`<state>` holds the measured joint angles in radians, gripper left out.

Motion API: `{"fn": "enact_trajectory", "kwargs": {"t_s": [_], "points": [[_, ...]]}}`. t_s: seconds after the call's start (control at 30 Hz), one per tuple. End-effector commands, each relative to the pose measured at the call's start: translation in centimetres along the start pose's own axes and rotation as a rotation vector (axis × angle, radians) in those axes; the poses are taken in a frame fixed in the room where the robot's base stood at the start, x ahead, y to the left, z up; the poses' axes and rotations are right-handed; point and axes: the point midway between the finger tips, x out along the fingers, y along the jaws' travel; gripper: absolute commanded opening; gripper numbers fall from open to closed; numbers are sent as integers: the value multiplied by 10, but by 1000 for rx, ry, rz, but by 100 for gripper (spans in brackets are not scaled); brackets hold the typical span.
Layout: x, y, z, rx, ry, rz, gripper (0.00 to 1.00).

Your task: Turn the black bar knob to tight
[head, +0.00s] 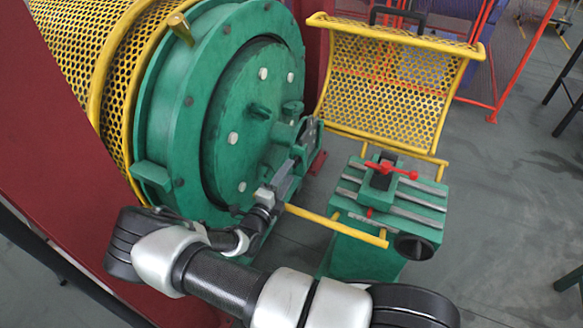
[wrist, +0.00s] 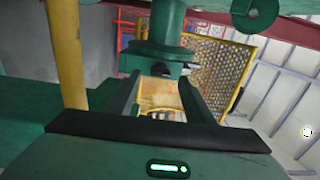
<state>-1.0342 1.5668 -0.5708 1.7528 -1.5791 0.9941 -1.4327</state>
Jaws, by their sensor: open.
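My gripper (head: 304,152) is open in the head view, beside the green fitting that sticks out from the machine's round green face. In the wrist view my gripper (wrist: 161,84) has its two dark fingers apart, with nothing held between them. A dark crosswise piece on a green post (wrist: 165,25) lies just ahead of the fingertips; I cannot tell whether it is the black bar knob. A round black piece (head: 414,246) sits on the end of the green stand, right of and apart from my gripper. Its bar and setting cannot be made out.
The large green disc (head: 222,130) stands left of my gripper. A yellow bar (head: 335,224) runs to the green stand (head: 365,258), which carries a red handle (head: 390,170). A yellow mesh guard (head: 385,85) stands behind. Open grey floor lies to the right.

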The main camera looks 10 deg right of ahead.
Motion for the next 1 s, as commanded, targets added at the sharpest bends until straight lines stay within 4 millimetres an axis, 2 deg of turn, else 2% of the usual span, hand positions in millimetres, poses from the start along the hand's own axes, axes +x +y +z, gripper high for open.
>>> {"fn": "enact_trajectory", "kwargs": {"t_s": [0.03, 0.3, 0.5, 0.7, 1.0], "points": [[-14, -1, 2, 0, -5, 3, 48], [-80, -1, 1, -1, -4, 2, 48], [-115, 0, 1, -1, -2, 1, 48], [-130, 0, 0, -1, -1, 1, 48], [-132, 0, 0, -1, -1, 1, 48]]}}
